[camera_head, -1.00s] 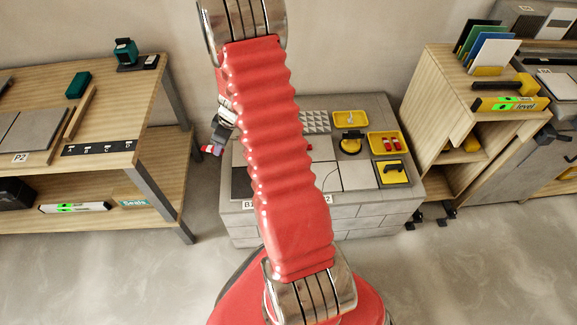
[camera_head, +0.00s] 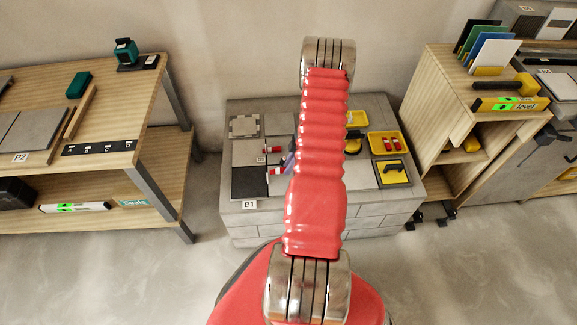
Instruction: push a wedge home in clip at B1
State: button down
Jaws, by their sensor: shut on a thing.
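The B1 label (camera_head: 249,205) is on the front edge of the grey block bench, below a dark tile (camera_head: 249,182). Small red and white pieces (camera_head: 274,150) stand at the tile joint behind and to the right of the dark tile; I cannot tell clip from wedge there. My gripper (camera_head: 286,163) is low over this joint, mostly hidden behind my red arm. It is shut on a small red piece (camera_head: 276,171), likely a wedge. Whether that piece touches a clip is too small to tell.
A yellow tray (camera_head: 384,153) with red wedges and a yellow tray with a black tool (camera_head: 393,181) are on the bench's right. A grey notched plate (camera_head: 244,126) lies at the back left. Wooden benches (camera_head: 150,90) stand left and a wooden shelf (camera_head: 440,100) right.

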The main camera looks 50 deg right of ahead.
aim_at(278, 179)
dwell(0.3)
jog(key=shift+f, duration=2.85)
jog(key=shift+w+a, duration=1.55)
jog(key=shift+w, duration=0.25)
dwell(1.7)
dwell(0.7)
jog(key=c, duration=1.6)
grip_release()
